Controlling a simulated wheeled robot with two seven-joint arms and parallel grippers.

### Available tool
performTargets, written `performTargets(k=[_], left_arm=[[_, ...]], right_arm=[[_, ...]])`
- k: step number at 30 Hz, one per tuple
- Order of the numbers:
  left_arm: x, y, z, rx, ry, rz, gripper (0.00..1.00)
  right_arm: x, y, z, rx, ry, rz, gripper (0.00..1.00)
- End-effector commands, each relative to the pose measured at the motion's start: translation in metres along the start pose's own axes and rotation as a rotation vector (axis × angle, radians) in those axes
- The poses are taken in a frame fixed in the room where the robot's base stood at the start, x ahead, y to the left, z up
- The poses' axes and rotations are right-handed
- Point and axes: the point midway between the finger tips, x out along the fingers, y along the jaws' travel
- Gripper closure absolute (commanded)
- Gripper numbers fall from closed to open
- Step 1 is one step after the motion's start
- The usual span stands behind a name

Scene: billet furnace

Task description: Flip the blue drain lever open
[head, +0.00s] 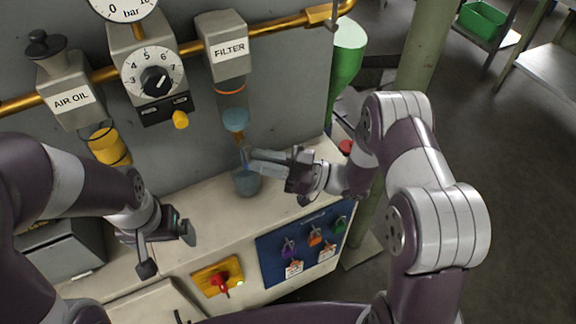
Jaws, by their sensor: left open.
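The filter (227,45) hangs from the brass pipe, with a clear bowl (234,105) below it that has a blue-grey part at its lower end. A brass-coloured drain piece (239,138) sits under the bowl. A small bluish part shows at my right gripper's fingertips, but I cannot tell whether it is the drain lever. My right gripper (252,162) reaches in from the right just below the drain, above a grey-blue cup (246,184) on the bench; its finger gap is unclear. My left gripper (168,249) is open and empty above the bench front, well left of the drain.
The regulator dial (153,70) and the air oil unit (70,95) with its yellow bowl (110,147) stand left of the filter. A yellow plate with a red switch (221,283) and a blue padlock board (272,260) are on the bench front.

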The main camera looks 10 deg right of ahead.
Motion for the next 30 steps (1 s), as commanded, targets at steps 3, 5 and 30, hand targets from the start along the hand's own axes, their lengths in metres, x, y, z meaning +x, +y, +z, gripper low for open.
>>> performTargets(k=[3, 5, 30], left_arm=[[0.004, 0.0, 0.001, 0.0, 0.0, 0.0, 0.02], [0.006, 0.0, 0.001, 0.0, 0.0, 0.0, 0.02], [0.002, 0.0, 0.0, 0.0, 0.0, 0.0, 0.02]], right_arm=[[-0.028, 0.001, 0.002, 0.001, -0.001, 0.005, 0.8], [-0.041, 0.001, 0.002, 0.0, 0.0, 0.006, 0.8], [-0.07, 0.007, -0.003, -0.019, -0.043, 0.029, 0.8]])
